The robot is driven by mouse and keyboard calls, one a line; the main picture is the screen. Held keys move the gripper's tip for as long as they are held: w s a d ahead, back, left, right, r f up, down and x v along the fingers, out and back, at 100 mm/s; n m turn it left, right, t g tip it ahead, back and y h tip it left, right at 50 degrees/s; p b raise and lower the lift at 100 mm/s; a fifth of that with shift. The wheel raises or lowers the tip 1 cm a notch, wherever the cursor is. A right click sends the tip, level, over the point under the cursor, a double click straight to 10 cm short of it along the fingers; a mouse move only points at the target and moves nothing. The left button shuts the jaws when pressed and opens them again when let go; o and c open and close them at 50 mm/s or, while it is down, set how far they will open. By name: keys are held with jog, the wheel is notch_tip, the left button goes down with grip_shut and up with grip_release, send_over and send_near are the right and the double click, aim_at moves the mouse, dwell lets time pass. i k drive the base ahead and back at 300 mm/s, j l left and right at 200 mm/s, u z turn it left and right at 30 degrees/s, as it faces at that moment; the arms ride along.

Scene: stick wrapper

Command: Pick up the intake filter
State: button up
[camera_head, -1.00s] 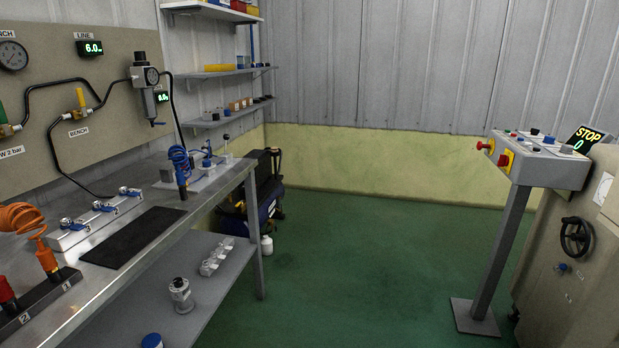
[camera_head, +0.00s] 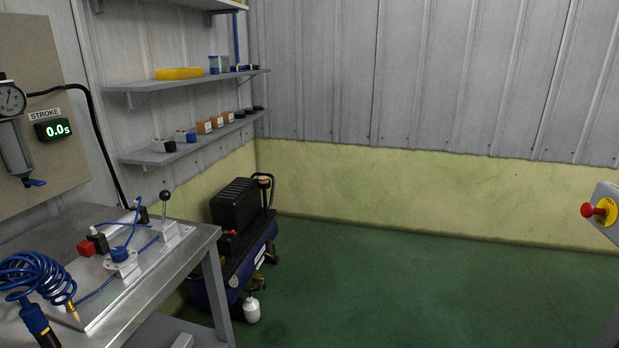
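I cannot single out the intake filter for certain. A dark blue air compressor (camera_head: 258,243) with a black ribbed cover (camera_head: 235,203) stands on the floor past the bench end. A small tan round part (camera_head: 264,181) sits at its upper right by a black handle; I cannot tell whether it is the filter. Several small black round pieces also lie at the right end of the lower wall shelf, too small to identify. My gripper is not in view.
The metal bench (camera_head: 190,262) fills the lower left, with a blue coiled hose (camera_head: 40,278) and a lever (camera_head: 165,205) on it. Wall shelves (camera_head: 190,150) hang above. A red button (camera_head: 588,210) juts in at right. The green floor (camera_head: 400,290) is open.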

aim_at(264, 179)
jog(key=i, duration=1.9)
jog(key=i+u, duration=0.15)
jog(key=i, duration=0.45)
jog(key=i+l+u, duration=0.1)
jog(key=i, duration=0.55)
jog(key=i+l+u, duration=0.15)
jog(key=i, duration=0.45)
jog(key=i+l+u, duration=0.5)
jog(key=i, duration=0.25)
jog(key=l, duration=0.1)
